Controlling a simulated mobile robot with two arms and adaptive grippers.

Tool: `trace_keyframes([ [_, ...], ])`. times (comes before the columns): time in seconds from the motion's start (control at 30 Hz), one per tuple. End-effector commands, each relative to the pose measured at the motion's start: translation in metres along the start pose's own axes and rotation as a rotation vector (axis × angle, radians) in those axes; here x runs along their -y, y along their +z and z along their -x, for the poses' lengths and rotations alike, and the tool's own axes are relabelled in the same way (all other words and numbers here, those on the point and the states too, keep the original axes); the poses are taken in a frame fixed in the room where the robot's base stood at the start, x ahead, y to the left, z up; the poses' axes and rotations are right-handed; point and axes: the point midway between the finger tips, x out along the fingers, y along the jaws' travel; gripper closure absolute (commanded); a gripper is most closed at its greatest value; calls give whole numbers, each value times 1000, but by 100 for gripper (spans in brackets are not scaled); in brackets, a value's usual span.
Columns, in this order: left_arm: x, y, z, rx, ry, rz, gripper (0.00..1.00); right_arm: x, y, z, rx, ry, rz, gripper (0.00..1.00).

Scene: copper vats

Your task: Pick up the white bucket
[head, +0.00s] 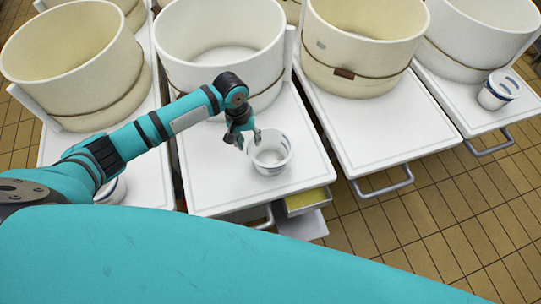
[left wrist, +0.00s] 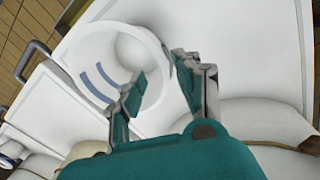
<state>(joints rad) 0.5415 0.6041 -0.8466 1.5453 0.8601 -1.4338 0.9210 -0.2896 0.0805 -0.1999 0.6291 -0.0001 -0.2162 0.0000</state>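A small white bucket (head: 271,158) with blue stripes stands upright on a white table (head: 215,195), in front of a large white vat. My left gripper (head: 247,141) is just above the bucket's back left rim, fingers pointing down and apart. In the left wrist view, the white bucket (left wrist: 112,45) lies beyond the gripper (left wrist: 158,82), and its rim passes between the two open fingers. I cannot tell whether a finger touches the bucket. The right gripper is not in view.
Large vats (head: 75,65) stand behind on neighbouring white tables. Another striped bucket (head: 496,92) stands on the right table, and one (head: 113,190) is partly hidden behind my left arm. A yellow item (head: 306,199) lies in a tray below the table. The table right of the bucket is clear.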

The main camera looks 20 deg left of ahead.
Motion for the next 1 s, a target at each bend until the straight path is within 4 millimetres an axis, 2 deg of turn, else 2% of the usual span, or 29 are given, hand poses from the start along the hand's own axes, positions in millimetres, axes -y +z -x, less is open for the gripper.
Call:
trace_keyframes([
  [0.2,-2,-1,-34,2,-2,-1,66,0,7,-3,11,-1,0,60],
  [0.3,-2,-1,-44,1,-1,0,66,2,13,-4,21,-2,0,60],
  [0.57,-2,-1,-47,0,-1,-1,66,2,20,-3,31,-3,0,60],
  [0.83,-2,-1,-47,0,-1,-1,99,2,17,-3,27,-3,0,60],
  [1.0,-2,-1,-47,0,-1,-1,100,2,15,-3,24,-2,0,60],
])
